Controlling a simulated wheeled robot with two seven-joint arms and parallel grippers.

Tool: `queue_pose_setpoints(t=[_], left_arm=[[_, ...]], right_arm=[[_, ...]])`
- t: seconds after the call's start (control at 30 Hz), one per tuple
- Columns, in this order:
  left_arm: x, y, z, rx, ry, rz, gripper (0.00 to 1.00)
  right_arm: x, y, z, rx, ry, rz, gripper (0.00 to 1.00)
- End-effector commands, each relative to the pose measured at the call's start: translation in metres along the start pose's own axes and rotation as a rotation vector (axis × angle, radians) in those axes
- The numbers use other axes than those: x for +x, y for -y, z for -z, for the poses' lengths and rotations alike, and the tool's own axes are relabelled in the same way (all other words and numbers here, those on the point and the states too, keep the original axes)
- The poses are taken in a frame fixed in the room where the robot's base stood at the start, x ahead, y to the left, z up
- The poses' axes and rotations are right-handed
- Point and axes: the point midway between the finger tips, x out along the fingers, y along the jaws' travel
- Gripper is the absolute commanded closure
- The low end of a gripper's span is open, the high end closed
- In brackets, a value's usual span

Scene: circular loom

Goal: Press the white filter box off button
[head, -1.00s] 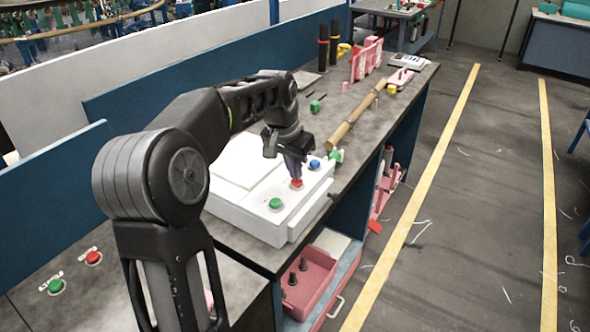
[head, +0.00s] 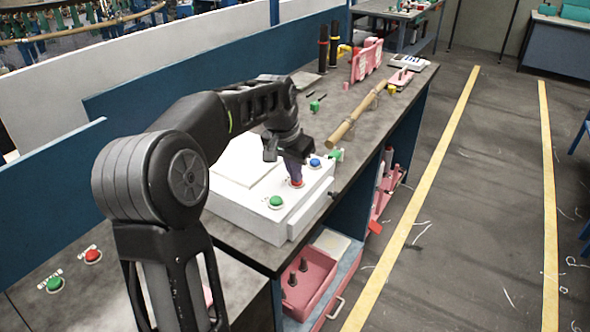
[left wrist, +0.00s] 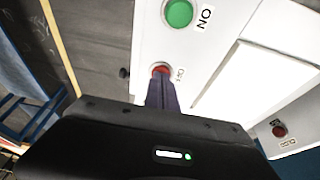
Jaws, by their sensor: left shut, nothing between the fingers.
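The white filter box (head: 262,222) stands on the grey workbench. Its top carries a green button (head: 276,202), a red button (head: 297,184) and a blue button (head: 315,163). My left gripper (head: 296,178) is shut and empty, pointing down with its fingertips at the red button. In the left wrist view the shut fingers (left wrist: 162,90) reach the red off button (left wrist: 160,69) and partly cover it; its label is partly readable. I cannot tell whether the button is pressed in. The green button (left wrist: 179,13) beside it is labelled "ON". My right gripper is in neither view.
Another green button (head: 55,285) and red button (head: 93,256) sit on the bench surface at lower left. A wooden stick (head: 352,117) lies behind the box. A pink tray (head: 318,275) is on the shelf below. A blue panel (head: 210,70) borders the bench.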

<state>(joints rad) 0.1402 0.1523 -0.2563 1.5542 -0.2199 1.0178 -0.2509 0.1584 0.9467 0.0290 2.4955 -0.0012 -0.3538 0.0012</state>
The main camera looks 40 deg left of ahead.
Motion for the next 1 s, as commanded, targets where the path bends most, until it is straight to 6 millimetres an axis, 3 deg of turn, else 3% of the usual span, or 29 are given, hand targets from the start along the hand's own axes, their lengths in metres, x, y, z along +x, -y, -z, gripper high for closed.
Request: queue_pose_setpoints(t=[0.03, 0.17, 0.37, 0.43, 0.7, 1.0], left_arm=[[0.008, -0.002, -0.008, 0.000, 0.029, -0.005, 1.00], [-0.004, -0.003, -0.003, 0.000, 0.025, -0.004, 1.00], [-0.043, -0.005, 0.015, 0.002, 0.002, 0.000, 1.00], [-0.051, -0.005, 0.015, 0.002, -0.005, 0.001, 1.00], [-0.111, -0.004, 0.017, 0.002, -0.009, 0.002, 1.00], [-0.140, -0.004, 0.017, 0.002, -0.006, 0.001, 1.00]], right_arm=[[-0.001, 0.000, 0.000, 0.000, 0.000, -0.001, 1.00], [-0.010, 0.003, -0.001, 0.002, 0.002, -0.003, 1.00], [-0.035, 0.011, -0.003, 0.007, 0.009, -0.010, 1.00], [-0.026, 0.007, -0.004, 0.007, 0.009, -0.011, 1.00], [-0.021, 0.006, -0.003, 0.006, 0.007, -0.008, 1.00], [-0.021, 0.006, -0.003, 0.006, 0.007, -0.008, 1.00]])
